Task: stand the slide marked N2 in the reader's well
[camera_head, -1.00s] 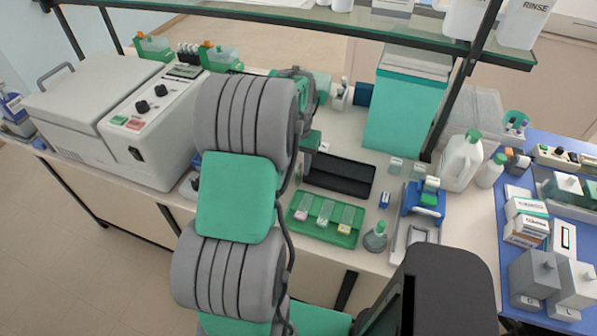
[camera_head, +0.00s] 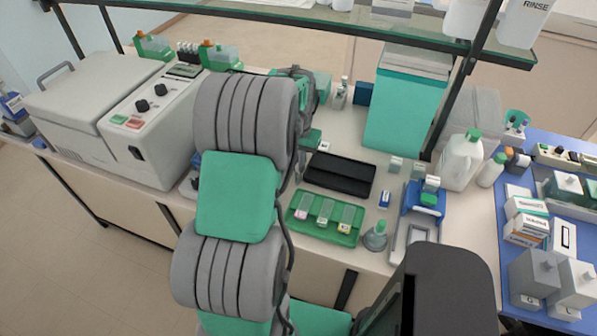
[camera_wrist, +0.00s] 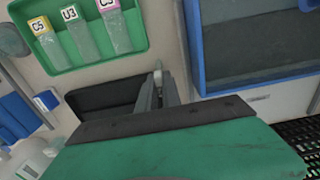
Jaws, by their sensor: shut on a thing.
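My gripper (camera_wrist: 160,92) is shut on a thin pale piece (camera_wrist: 157,66), seen nearly edge-on in the wrist view. It looks like a slide, but no mark on it can be read. In the head view my arm mostly hides the gripper. A green tray (camera_head: 304,231) holds slides with pink, white and yellow labels; the wrist view shows this tray (camera_wrist: 88,54) with marks such as C5 and U3. A blue-framed unit with a dark front (camera_wrist: 262,42) stands beside the gripper in the wrist view. I cannot tell whether it is the reader; no well shows clearly.
A black shallow tray (camera_head: 340,174) lies behind the green tray and shows under the gripper in the wrist view (camera_wrist: 95,97). A flask (camera_head: 375,239), a small blue block (camera_head: 384,199) and a blue stand (camera_head: 411,196) are to the right. A glass shelf (camera_head: 330,21) crosses above.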

